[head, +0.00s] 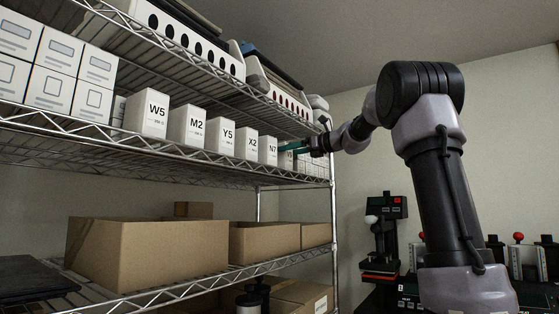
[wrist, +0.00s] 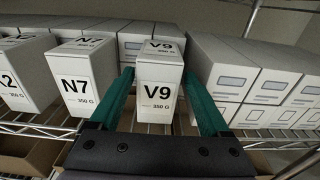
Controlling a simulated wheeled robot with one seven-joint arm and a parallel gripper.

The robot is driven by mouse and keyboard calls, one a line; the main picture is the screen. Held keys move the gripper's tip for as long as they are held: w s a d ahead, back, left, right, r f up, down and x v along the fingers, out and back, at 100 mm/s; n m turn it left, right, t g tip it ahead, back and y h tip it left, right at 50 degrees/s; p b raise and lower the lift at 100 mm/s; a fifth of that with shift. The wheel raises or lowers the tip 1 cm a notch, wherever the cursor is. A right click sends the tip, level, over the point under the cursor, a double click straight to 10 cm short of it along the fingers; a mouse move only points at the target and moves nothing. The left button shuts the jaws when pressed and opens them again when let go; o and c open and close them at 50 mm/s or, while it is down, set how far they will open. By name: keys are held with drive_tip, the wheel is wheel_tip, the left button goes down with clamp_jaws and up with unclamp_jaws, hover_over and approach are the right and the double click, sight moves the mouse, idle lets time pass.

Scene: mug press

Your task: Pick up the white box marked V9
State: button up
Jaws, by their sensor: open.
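The white box marked V9 (wrist: 158,92) stands upright on the wire shelf in the middle of the wrist view. My gripper (wrist: 160,98) is open, with one green finger on each side of the V9 box. I cannot tell whether the fingers touch it. In the head view my gripper (head: 290,147) reaches to the right end of the box row, just past the N7 box, and the V9 box is hidden or too small to make out there.
The N7 box (wrist: 75,84) stands close left of V9. Plain white boxes (wrist: 235,72) stand close on the right. Boxes Y5 (head: 222,137) and X2 (head: 246,143) continue the row. A wire shelf (head: 200,75) runs above. Cardboard boxes (head: 150,255) sit below.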

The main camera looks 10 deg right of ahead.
drive_tip(key=x, duration=0.5)
drive_tip(key=shift+r, duration=0.15)
drive_tip(key=shift+s, duration=0.1)
clamp_jaws()
drive_tip(key=shift+r, duration=0.1)
